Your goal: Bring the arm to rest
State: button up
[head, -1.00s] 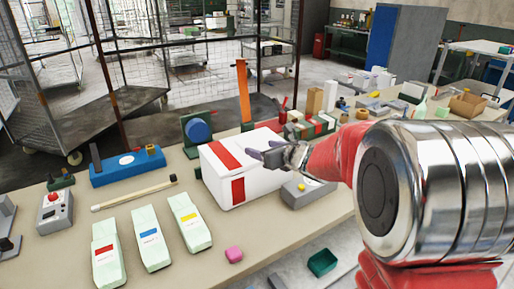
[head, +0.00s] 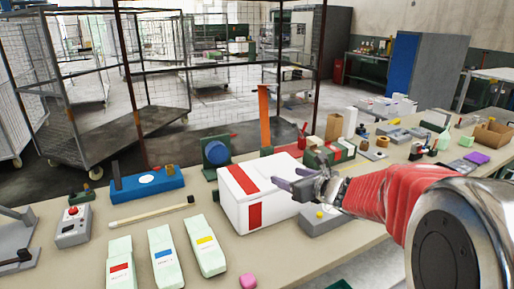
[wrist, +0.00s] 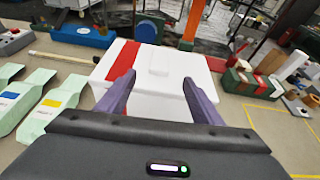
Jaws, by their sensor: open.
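My gripper (head: 297,190) is open and empty in the head view, in front of the right part of a white box with red stripes (head: 240,190). My arm in its red sleeve reaches in from the right edge. In the wrist view my two purple fingers (wrist: 158,95) stand apart, with the white box (wrist: 165,62) showing between and beyond them. I cannot tell whether the fingers touch the box.
Green-white packs (head: 161,255) and a pink block (head: 248,281) lie at the front of the table. A blue tool (head: 148,186), a button box (head: 73,227) and an orange upright (head: 265,118) stand around. A grey device (head: 322,220) sits right of the box.

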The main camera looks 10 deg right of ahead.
jog(key=s+a+f+n+g+y, duration=0.1)
jog(key=s+a+f+n+g, duration=0.3)
jog(key=s+n, duration=0.55)
jog(key=s+a+f+n+g, duration=0.3)
jog(key=s+a+n+g, duration=0.1)
jog(key=s+n, duration=0.5)
jog(key=s+d+r+n+h, duration=0.1)
jog(key=s+r+n+h, duration=0.1)
jog(key=s+n, duration=0.4)
jog(key=s+d+r+n+h, duration=0.2)
jog(key=s+n+h, duration=0.1)
jog(key=s+n, duration=0.4)
jog(key=shift+s, duration=1.2)
jog(key=shift+c, duration=0.3)
